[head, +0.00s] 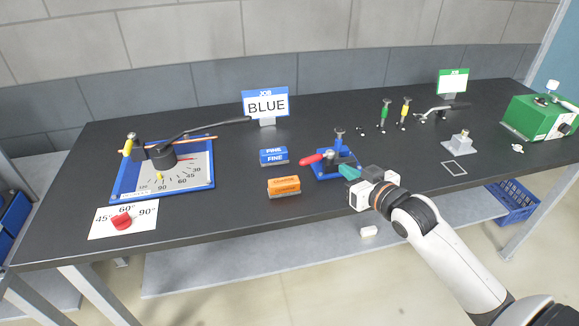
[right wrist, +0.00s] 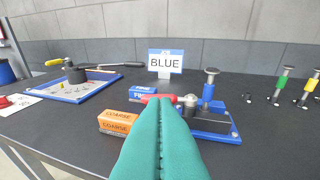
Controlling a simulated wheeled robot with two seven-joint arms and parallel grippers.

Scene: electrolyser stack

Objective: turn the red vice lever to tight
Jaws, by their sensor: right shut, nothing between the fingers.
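The small blue vice (head: 325,176) stands near the front edge of the dark bench, with an upright blue-topped screw post. Its red lever (head: 311,159) points left in the head view. In the right wrist view the red lever (right wrist: 152,97) shows just beyond my fingertips, partly hidden by them, and the vice's blue base (right wrist: 225,136) lies to the right. My right gripper (head: 347,170) is shut and empty, its teal fingers together at the vice's front right side. I cannot tell whether they touch the vice. My left gripper is not in view.
An orange COARSE box (head: 284,187) and a blue FINE box (head: 273,156) sit left of the vice. A blue angle-plate fixture (head: 205,181) with a long dark lever is further left. A BLUE job sign (head: 266,104) stands behind. A green machine (head: 540,117) is at far right.

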